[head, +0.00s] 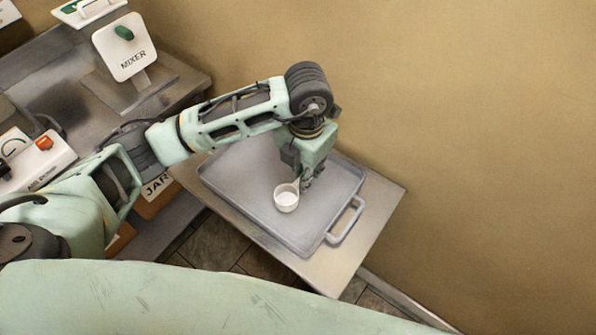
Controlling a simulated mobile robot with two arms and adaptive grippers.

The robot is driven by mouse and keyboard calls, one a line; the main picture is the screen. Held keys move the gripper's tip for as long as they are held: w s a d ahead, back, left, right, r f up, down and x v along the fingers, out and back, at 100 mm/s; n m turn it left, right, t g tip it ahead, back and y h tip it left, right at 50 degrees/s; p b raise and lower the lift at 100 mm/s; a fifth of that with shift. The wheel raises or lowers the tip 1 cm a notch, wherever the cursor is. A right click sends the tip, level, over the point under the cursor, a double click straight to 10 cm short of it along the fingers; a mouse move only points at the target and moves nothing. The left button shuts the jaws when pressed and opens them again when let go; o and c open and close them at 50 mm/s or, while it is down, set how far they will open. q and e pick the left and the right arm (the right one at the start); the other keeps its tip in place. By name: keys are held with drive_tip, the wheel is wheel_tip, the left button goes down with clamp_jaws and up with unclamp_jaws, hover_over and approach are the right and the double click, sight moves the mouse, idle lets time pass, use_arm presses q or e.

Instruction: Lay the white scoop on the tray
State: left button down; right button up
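The white scoop (286,198) shows as a small round white cup, opening upward, over the grey tray (325,222). Its handle is not visible; my gripper may hide it. I cannot tell whether the cup touches the tray floor or is just above it. My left gripper (305,183) points down over the tray, right beside the scoop's upper right rim. Its fingers are small and dark here, and I cannot tell whether they are closed on the scoop. My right gripper is out of view.
The tray has a raised rim and a handle (346,220) on its right side, and lies on a light table (378,205) against a tan wall. At left, a metal counter (185,88) carries a sign reading MIXER (125,47). A box labelled JAR (157,188) sits below.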

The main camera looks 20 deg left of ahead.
sight(300, 176)
use_arm(q)
drive_tip(key=shift+w+a+f, duration=0.9)
drive_tip(key=shift+w, duration=0.15)
wheel_tip(300, 176, down, 3)
drive_tip(key=shift+f+p, duration=0.1)
drive_tip(key=shift+p, duration=0.85)
drive_tip(key=shift+f, duration=0.4)
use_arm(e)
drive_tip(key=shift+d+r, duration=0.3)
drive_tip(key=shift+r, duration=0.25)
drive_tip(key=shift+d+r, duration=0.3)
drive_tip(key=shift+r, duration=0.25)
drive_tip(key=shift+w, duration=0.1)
use_arm(q)
drive_tip(key=shift+f, duration=0.15)
drive_tip(key=c, duration=1.7)
unclamp_jaws()
drive_tip(key=shift+o, duration=0.2)
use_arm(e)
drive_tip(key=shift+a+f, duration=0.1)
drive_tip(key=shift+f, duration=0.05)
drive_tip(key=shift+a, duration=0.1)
